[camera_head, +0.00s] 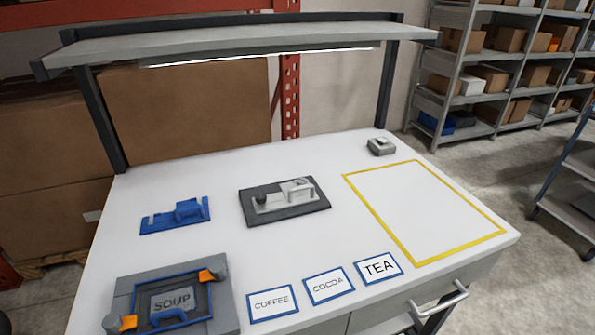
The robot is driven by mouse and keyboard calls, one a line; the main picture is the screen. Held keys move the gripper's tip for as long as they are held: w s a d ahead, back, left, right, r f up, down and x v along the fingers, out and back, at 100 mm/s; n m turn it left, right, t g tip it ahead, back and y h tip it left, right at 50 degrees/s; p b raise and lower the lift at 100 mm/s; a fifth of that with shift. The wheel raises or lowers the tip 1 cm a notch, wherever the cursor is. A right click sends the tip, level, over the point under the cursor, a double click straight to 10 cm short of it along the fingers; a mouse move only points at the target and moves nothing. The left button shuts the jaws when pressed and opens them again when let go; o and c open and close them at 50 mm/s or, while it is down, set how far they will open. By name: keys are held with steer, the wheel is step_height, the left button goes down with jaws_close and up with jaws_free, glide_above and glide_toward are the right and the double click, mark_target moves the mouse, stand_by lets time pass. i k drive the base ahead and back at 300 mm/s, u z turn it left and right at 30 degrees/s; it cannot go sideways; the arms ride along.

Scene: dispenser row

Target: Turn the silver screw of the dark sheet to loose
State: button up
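A dark grey sheet (312,207) lies flat in the middle of the table, with a light grey fitting (296,190) mounted on it. A dark round knob (259,199) stands at the fitting's left end. No part that is clearly a silver screw can be told apart at this size. At the front left, a grey plate (124,294) carries a dark panel with a blue rim and a SOUP label (172,301). Grey round knobs sit beside orange pieces at its upper right (218,266) and lower left (112,323). My gripper is not in view.
A blue fitting (176,215) lies at the left. COFFEE (272,303), COCOA (328,286) and TEA (379,268) cards lie along the front. A yellow outline (379,216) marks empty table at the right; a small grey block (381,146) sits behind it. A shelf (235,47) spans overhead.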

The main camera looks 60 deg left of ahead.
mark_target(302, 180)
steer(key=u, duration=1.7)
steer(key=i, duration=0.95)
steer(key=u, duration=0.05)
